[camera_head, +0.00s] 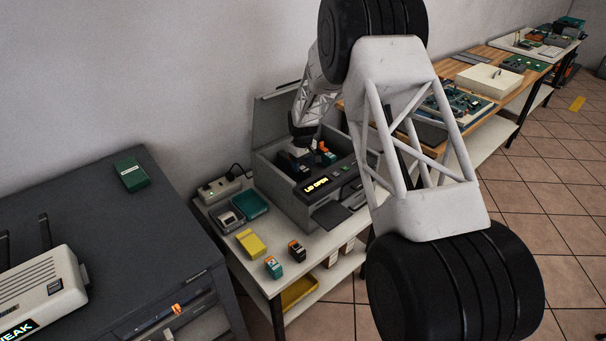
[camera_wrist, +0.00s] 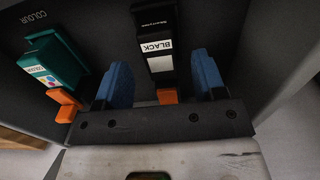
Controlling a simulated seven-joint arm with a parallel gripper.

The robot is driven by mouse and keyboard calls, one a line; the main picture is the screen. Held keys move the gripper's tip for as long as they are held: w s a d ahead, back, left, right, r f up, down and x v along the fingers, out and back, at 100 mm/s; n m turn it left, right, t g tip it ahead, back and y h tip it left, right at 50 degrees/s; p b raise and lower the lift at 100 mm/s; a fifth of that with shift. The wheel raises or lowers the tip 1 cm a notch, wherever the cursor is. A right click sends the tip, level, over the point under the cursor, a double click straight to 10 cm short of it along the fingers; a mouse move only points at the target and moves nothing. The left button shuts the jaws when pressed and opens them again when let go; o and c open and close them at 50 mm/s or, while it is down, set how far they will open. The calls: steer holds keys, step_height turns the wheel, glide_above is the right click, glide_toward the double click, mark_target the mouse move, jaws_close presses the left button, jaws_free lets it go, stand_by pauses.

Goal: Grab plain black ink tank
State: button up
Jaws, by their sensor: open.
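In the wrist view a black ink tank (camera_wrist: 158,42) with a white "BLACK" label and an orange tab stands in the open printer. My gripper (camera_wrist: 161,72) is open, with one blue finger on each side of this tank. Gaps show between the fingers and the tank. A teal tank (camera_wrist: 52,62) with an orange tab sits to the left, by the word "COLOUR". In the head view my gripper (camera_head: 302,140) reaches down into the printer (camera_head: 318,190), its fingers partly hidden. Another black tank with orange (camera_head: 297,251) lies on the white table.
The printer's raised lid (camera_head: 277,117) stands behind my gripper, and its display reads "LID OPEN". A teal-and-orange tank (camera_head: 273,267), a yellow box (camera_head: 251,243) and a teal tray (camera_head: 250,206) are on the table. Printer walls closely surround the tanks.

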mark_target(303, 168)
steer(key=shift+s+d+f, duration=0.1)
steer(key=shift+f, duration=1.7)
steer(key=c, duration=1)
steer(key=shift+r, duration=0.1)
steer(key=shift+r, duration=4.95)
